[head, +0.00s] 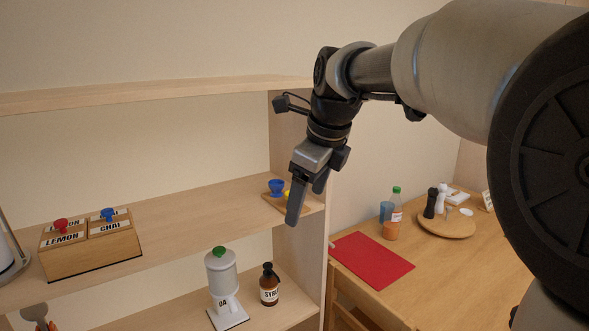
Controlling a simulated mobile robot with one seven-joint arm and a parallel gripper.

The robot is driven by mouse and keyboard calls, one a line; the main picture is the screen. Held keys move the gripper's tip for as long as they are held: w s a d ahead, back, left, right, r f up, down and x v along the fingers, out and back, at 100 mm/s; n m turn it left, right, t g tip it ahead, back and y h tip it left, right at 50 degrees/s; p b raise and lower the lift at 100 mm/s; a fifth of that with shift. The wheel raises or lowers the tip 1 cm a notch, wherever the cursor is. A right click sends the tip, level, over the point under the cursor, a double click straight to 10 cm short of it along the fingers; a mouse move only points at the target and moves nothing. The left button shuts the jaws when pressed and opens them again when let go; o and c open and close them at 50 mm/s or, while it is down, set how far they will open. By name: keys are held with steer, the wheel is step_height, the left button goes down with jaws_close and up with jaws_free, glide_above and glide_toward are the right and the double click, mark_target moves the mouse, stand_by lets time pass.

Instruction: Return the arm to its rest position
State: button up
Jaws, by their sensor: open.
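My arm reaches in from the right of the head view, and my gripper (306,207) hangs from it pointing down. The gripper is open, with nothing seen between its fingers. It shows in front of the right end of the middle shelf (190,222), near the shelf's upright side panel (313,248). Behind the fingers, a small wooden board (273,200) holds a blue cup-like piece (276,187) and a yellow piece that the gripper partly hides. I cannot tell the exact gap between fingers and shelf.
A wooden box (92,251) with LEMON and CHAI labels stands on the middle shelf. A white dispenser (221,278) and a brown syrup bottle (269,287) stand below. The table (440,265) at right carries a red mat (371,259), an orange bottle (392,222) and a round board (446,229).

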steer(key=s+d+n+h+p, duration=0.1)
steer(key=s+d+n+p, duration=0.2)
steer(key=s+n, duration=0.8)
steer(key=s+d+f+n+t+h+p, duration=0.1)
steer(key=s+d+n+p, duration=0.2)
steer(key=s+d+n, duration=0.5)
steer(key=s+n, duration=0.4)
steer(key=shift+s+p, duration=0.35)
steer(key=shift+p, duration=0.05)
steer(key=shift+d+f, duration=0.1)
